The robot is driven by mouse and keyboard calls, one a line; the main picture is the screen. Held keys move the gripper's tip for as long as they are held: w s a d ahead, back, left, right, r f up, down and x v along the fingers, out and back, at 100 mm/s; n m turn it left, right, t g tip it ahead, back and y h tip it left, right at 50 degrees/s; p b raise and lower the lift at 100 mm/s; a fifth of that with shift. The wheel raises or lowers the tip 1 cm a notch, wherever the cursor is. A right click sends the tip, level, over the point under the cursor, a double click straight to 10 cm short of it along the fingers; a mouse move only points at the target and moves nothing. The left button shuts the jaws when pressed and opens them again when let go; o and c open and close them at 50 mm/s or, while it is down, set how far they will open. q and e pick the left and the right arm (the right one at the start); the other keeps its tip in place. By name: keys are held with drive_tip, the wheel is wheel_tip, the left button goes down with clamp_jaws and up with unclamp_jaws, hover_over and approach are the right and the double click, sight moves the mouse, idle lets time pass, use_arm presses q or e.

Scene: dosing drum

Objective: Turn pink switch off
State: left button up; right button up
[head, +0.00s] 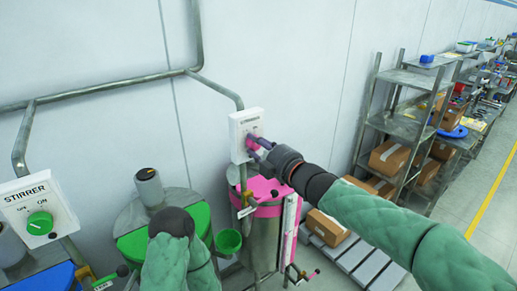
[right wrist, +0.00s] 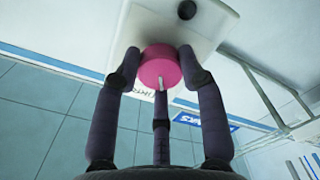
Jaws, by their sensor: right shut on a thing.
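The pink switch (head: 251,143) is a round knob on a white STIRRER box (head: 240,124) on the wall, above the pink-lidded drum. My right gripper (head: 260,144) reaches it from the right, with its fingers closed around the knob. In the right wrist view, the pink knob (right wrist: 160,64) sits between the fingertips, with a white mark on its rim facing the palm. The white box (right wrist: 190,22) is behind it. The fingers hide most of the knob in the head view, and its OFF/ON setting cannot be read. My left arm shows at the bottom, but its fingers do not.
Another STIRRER box (head: 22,221) with a green knob (head: 40,223) is at far left. A green-lidded drum (head: 133,243) and a pink-lidded drum (head: 262,240) stand below the wall pipes. A metal shelf (head: 402,127) with cardboard boxes is at right, beside open floor.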

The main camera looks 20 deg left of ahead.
drive_tip(key=shift+f, duration=0.25)
drive_tip(key=o, duration=1.1)
drive_tip(key=shift+o, duration=0.2)
drive_tip(key=shift+w, duration=0.1)
drive_tip(key=shift+d+r, duration=0.1)
drive_tip(key=shift+r, duration=0.05)
drive_tip(key=v, duration=1.2)
